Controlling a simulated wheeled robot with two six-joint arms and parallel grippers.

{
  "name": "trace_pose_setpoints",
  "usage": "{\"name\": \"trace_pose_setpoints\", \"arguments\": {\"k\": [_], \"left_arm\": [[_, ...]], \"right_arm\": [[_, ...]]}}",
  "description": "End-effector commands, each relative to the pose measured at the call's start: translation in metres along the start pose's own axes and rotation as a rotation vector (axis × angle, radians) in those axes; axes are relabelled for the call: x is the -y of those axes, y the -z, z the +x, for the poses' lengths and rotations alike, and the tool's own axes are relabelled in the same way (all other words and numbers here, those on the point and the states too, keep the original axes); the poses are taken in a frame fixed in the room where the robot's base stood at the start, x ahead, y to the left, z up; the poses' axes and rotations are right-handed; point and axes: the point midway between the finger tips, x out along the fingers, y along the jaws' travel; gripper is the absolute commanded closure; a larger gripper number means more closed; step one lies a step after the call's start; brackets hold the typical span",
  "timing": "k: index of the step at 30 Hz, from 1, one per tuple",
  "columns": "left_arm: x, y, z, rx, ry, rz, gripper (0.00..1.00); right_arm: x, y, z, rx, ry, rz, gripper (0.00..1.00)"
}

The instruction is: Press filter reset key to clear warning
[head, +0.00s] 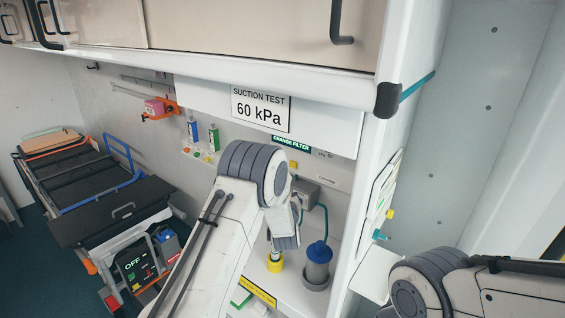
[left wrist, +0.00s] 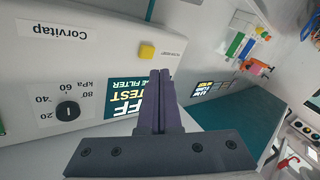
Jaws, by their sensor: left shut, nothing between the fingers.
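In the left wrist view, a pale suction unit marked Corvitap (left wrist: 40,75) appears upside down. A yellow square key (left wrist: 147,51) sits on its face, with a small label beside it that I cannot read. A dark teal display (left wrist: 122,108) shows partly covered "FILTER", "TEST" and "OFF" text. My left gripper (left wrist: 161,74) is shut and empty. Its tips appear just below the yellow key in the picture; I cannot tell whether they touch it. In the head view, the left arm largely hides the unit, and a green CHANGE FILTER sign (head: 291,143) shows above the arm.
A dial (left wrist: 68,109) with a kPa scale is on the unit. A blue-lidded canister (head: 317,265) stands on the shelf right of my left arm. A SUCTION TEST 60 kPa card (head: 261,108) hangs above. A stretcher (head: 85,190) stands at left. My right forearm shows at lower right.

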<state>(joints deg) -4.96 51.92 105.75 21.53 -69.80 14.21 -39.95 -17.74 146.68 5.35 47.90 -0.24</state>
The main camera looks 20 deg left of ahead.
Motion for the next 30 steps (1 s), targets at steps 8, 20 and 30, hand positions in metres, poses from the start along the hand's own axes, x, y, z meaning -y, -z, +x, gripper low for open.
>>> {"name": "trace_pose_setpoints", "arguments": {"k": [8,20,30], "left_arm": [[0.043,0.018,0.007,-0.303,-0.001,-0.043,1.0],[0.045,0.02,0.007,-0.327,-0.003,-0.044,1.0],[0.028,0.011,0.032,-0.327,-0.004,-0.045,1.0]], "right_arm": [[0.0,0.0,-0.006,0.0,0.0,0.0,1.0],[0.0,0.0,-0.005,0.0,0.0,0.0,1.0],[0.0,0.0,0.002,0.0,0.0,0.001,1.0]]}}
